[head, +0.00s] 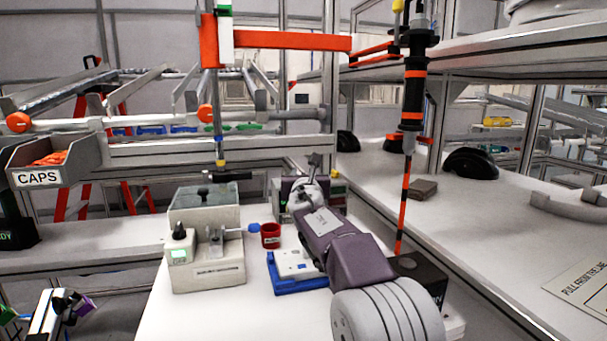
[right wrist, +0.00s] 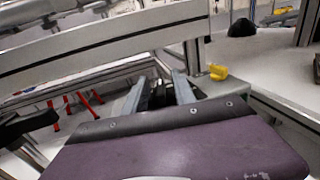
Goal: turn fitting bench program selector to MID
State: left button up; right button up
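My right arm reaches over the white bench (head: 205,318), and its gripper (head: 314,160) is at the back of it. In the right wrist view the two grey fingers (right wrist: 158,92) stand apart with a dark shape between or behind them; no held object is clear. A dark box with small coloured spots (head: 337,184) stands behind this gripper, largely hidden by it. A grey bench unit (head: 208,272) at left carries a black knob (head: 179,232) above a small green display (head: 179,254). I cannot read a selector setting or MID. My left gripper (head: 75,304) is low at far left, its fingers unclear.
A red cup (head: 270,236) and a blue tray (head: 285,287) with a white block sit between the grey unit and my right arm. A black-and-orange hanging tool (head: 413,85) reaches down at right. A CAPS bin (head: 40,165) is at left. A yellow object (right wrist: 218,72) lies beyond the fingers.

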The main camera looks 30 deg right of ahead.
grip_shut()
jog(key=shift+a+r+m+g+h+p, duration=0.1)
jog(key=shift+r+m+g+h+p, duration=0.25)
jog(key=shift+h+p, duration=0.35)
jog(key=shift+f+m+g+h, duration=0.25)
jog(key=shift+f+m+h, duration=0.05)
jog(key=shift+m, duration=0.05)
grip_release()
jog(key=v, duration=0.9)
jog(key=shift+s, duration=0.1)
